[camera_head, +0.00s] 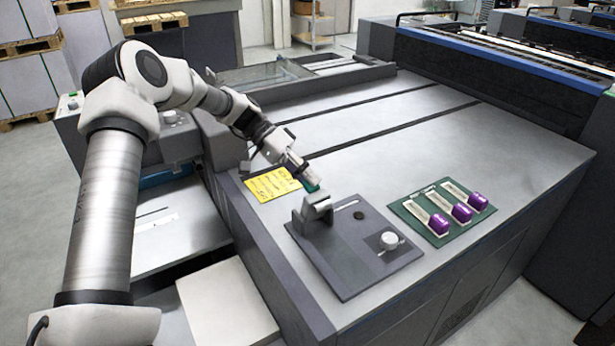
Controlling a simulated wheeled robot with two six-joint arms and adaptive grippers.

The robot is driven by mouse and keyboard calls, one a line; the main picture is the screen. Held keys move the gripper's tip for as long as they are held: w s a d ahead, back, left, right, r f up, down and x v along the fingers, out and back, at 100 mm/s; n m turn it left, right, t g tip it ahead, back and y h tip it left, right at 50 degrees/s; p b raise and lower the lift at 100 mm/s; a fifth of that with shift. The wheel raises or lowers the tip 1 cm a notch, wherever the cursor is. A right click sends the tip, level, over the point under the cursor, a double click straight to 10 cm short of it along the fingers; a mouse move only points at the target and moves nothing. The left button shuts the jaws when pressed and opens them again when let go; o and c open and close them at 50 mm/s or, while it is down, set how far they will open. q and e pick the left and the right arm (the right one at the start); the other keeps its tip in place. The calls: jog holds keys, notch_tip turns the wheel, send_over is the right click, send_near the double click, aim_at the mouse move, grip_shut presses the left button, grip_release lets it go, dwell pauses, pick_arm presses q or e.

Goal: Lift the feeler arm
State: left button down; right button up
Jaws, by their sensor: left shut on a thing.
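My left gripper (303,176) reaches over the front left of the machine top, above the back of a dark grey plate (352,272). It is shut on a small part with a green end (313,186), which I take to be the feeler arm; the fingers hide much of it. Just below stands a grey hinge block (312,215) with a rounded top, fixed to the plate. I cannot tell clearly how the green-ended part joins the block. The plate also carries a light knob (389,239) and a small dark disc (359,215). My right gripper is not in view.
A yellow note (272,184) lies left of the gripper. The grey machine top (400,135) behind is mostly clear. A dark press unit (470,75) with a blue rail stands at the back right.

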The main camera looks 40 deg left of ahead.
pick_arm(q)
jog(key=shift+s+a+f, duration=0.1)
jog(key=shift+s+f, duration=0.1)
jog(key=shift+f, duration=0.45)
jog(key=c, duration=1.2)
grip_release()
jog(key=shift+o, duration=0.2)
jog(key=shift+w+a+f, duration=0.25)
jog(key=shift+a, duration=0.05)
jog(key=shift+d+r, duration=0.15)
jog(key=shift+r, duration=0.1)
jog(key=a+r+p, duration=0.1)
jog(key=a+r, duration=0.1)
jog(key=a, duration=0.7)
jog(key=shift+p, duration=0.35)
